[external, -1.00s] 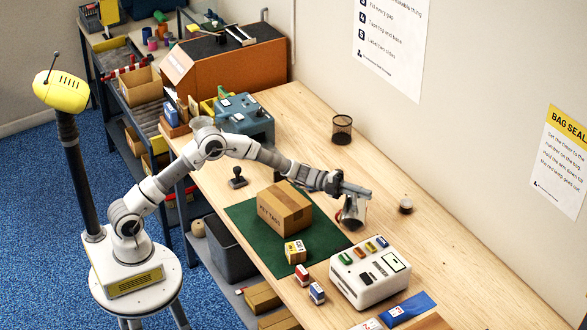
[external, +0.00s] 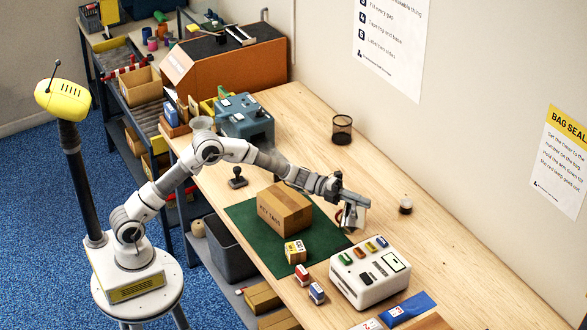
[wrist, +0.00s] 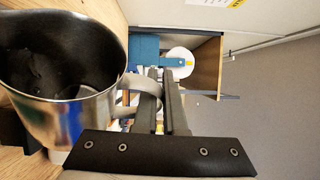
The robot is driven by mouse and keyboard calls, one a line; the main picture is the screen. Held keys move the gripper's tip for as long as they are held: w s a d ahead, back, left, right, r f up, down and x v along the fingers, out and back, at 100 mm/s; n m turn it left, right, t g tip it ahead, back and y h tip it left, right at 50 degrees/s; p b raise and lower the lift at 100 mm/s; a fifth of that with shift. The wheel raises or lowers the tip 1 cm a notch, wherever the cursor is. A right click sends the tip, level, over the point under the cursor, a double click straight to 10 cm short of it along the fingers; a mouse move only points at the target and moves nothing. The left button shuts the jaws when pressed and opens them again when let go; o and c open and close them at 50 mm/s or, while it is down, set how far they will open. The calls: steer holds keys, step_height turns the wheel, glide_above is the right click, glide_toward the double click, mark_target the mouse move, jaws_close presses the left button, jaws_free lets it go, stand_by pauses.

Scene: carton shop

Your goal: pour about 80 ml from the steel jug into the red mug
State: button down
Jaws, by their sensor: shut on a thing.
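The steel jug (external: 354,216) is close to upright over the bench, right of the carton. In the wrist view the jug (wrist: 75,100) fills the left side, its mouth towards the camera and its inside dark; I cannot tell the liquid level. My gripper (external: 358,200) is shut on the jug's handle; its fingers (wrist: 163,100) show at the handle (wrist: 132,85) in the wrist view. A small red sliver (external: 339,213) shows at the jug's left side. It may be the red mug, mostly hidden behind the jug; I cannot tell.
A cardboard carton (external: 284,207) stands on a green mat (external: 245,222) to the left. A white device (external: 370,274) with coloured buttons stands in front. A small dark round pot (external: 405,206) is to the right, and a black mesh cup (external: 342,129) is farther back.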

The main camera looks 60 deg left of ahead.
mark_target(359, 227)
steer(key=shift+s+d+f+b, duration=0.15)
steer(key=shift+b, duration=0.2)
steer(key=m+b, duration=0.1)
steer(key=s+d+m+y+b, duration=0.1)
steer(key=shift+d+f+b, duration=0.1)
steer(key=shift+f+b, duration=0.1)
steer(key=shift+b, duration=0.2)
steer(key=shift+s+d+f+m+b, duration=0.1)
steer(key=shift+d+f+m+b, duration=0.05)
steer(key=shift+f+m+b, duration=0.4)
steer(key=shift+s+d+r+y+b, duration=0.1)
steer(key=shift+d+y+b, duration=0.05)
steer(key=shift+y+b, duration=0.2)
steer(key=shift+m, duration=0.25)
